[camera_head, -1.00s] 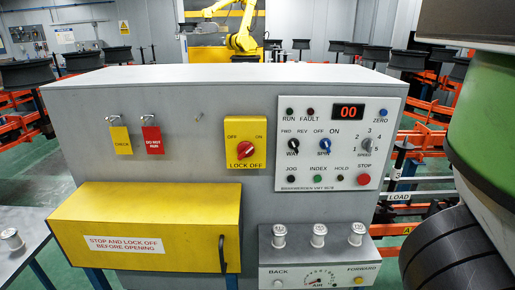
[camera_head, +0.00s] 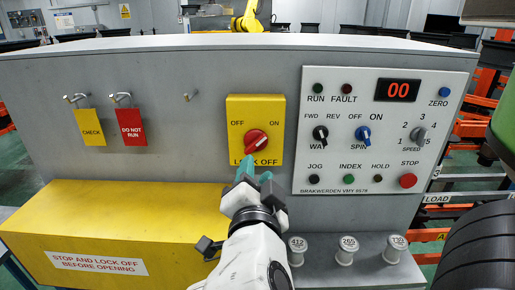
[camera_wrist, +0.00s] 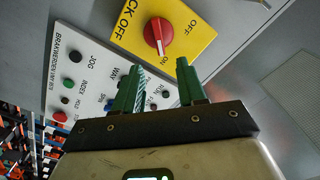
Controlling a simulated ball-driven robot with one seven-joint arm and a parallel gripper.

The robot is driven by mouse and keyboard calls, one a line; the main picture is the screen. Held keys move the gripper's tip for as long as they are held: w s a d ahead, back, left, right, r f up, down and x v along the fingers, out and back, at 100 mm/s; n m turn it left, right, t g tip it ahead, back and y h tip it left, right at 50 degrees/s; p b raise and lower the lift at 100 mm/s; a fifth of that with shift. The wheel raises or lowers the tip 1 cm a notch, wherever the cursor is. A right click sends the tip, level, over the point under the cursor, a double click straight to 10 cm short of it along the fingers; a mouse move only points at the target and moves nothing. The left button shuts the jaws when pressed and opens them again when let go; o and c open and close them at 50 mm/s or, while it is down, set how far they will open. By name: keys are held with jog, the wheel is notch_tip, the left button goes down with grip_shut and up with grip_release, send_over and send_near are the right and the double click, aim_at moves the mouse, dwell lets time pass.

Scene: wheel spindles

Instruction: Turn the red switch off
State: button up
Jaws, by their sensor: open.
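The red switch (camera_head: 256,142) is a round red knob with a white mark, set on a yellow plate (camera_head: 238,112) lettered OFF, ON and LOCK OFF. Its mark slants up to the right, toward ON. In the wrist view the red switch (camera_wrist: 158,37) lies just beyond the fingertips, on the tilted yellow plate (camera_wrist: 184,17). My gripper (camera_head: 253,174) is below the switch in the head view and covers part of the LOCK OFF lettering. In the wrist view my gripper (camera_wrist: 161,65) has its two green fingers apart, with nothing between them.
A control panel (camera_head: 340,180) with knobs and buttons is right of the yellow plate. Two hanging tags, yellow (camera_head: 91,128) and red (camera_head: 131,127), are at left. A yellow box (camera_head: 110,215) juts out below them. Several labelled spools, one here (camera_head: 346,252), stand on a ledge at lower right.

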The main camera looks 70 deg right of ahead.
aim_at(257, 145)
jog(key=p+x, duration=0.2)
jog(key=x, duration=0.7)
jog(key=shift+w+d, duration=0.15)
jog(key=shift+d, duration=0.25)
jog(key=shift+f, duration=0.1)
grip_shut()
